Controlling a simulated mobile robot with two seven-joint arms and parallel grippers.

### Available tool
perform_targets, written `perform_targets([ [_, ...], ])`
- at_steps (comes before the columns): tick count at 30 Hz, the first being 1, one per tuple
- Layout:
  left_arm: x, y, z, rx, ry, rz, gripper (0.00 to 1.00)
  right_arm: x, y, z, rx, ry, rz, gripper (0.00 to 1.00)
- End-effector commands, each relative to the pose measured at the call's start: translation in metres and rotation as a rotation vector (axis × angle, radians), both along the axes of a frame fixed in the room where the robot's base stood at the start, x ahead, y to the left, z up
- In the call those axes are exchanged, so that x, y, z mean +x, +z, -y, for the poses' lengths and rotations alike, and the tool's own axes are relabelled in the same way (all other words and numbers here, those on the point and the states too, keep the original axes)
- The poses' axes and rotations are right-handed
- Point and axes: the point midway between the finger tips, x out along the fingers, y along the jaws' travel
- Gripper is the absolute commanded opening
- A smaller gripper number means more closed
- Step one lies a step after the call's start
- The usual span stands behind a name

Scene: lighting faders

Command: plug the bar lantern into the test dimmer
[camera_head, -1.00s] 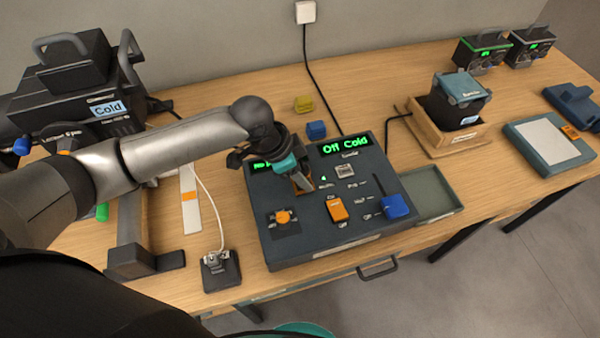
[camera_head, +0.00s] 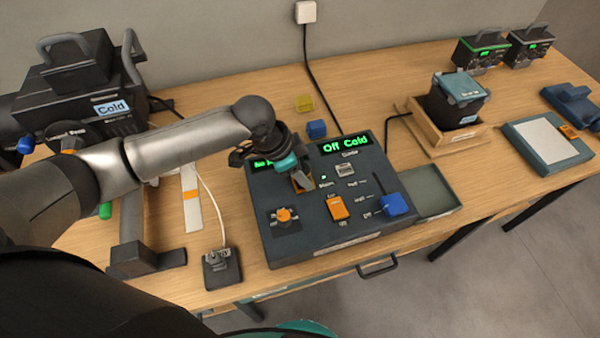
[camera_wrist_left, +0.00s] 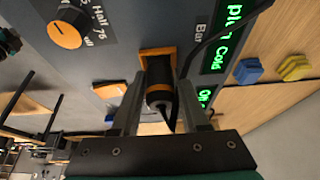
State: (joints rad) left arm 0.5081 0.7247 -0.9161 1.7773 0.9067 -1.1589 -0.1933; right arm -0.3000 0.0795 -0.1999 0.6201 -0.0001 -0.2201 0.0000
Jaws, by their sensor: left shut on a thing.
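The test dimmer (camera_head: 330,235) is a dark grey box with green displays reading "Off Cold", an orange switch, an orange knob and a blue slider. My left gripper (camera_head: 303,184) is over its upper left part. In the left wrist view, my left gripper (camera_wrist_left: 158,115) is shut on a black plug (camera_wrist_left: 160,92) with an orange band. The plug's front end is at an orange-framed socket (camera_wrist_left: 155,52) on the panel; I cannot tell how deep it sits. A black lantern (camera_head: 75,95) with a "Cold" label stands at the back left. My right gripper is not in view.
A small black block (camera_head: 221,268) with a white cord is left of the dimmer. Blue (camera_head: 316,129) and yellow (camera_head: 305,103) blocks lie behind it. A wooden crate (camera_head: 455,140) and an empty green tray (camera_head: 437,202) are to the right. Open tabletop lies between wall and crate.

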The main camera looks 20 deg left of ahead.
Motion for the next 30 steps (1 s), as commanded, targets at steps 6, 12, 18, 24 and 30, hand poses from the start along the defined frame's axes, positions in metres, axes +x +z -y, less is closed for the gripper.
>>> perform_targets([
  [6,-0.0122,-0.0225,-0.0007,0.017,-0.003,-0.034,0.00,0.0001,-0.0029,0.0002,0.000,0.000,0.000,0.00],
  [12,-0.0123,-0.0245,-0.0008,0.019,-0.002,-0.038,0.00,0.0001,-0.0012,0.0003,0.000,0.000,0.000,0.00],
  [18,-0.0125,-0.0278,-0.0004,0.022,-0.002,-0.044,0.00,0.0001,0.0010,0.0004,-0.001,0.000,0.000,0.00],
  [24,-0.0125,-0.0292,-0.0005,0.023,-0.003,-0.046,0.00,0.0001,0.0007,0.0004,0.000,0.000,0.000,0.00],
  [30,-0.0125,-0.0294,-0.0005,0.023,-0.003,-0.046,0.00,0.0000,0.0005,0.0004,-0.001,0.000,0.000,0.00],
])
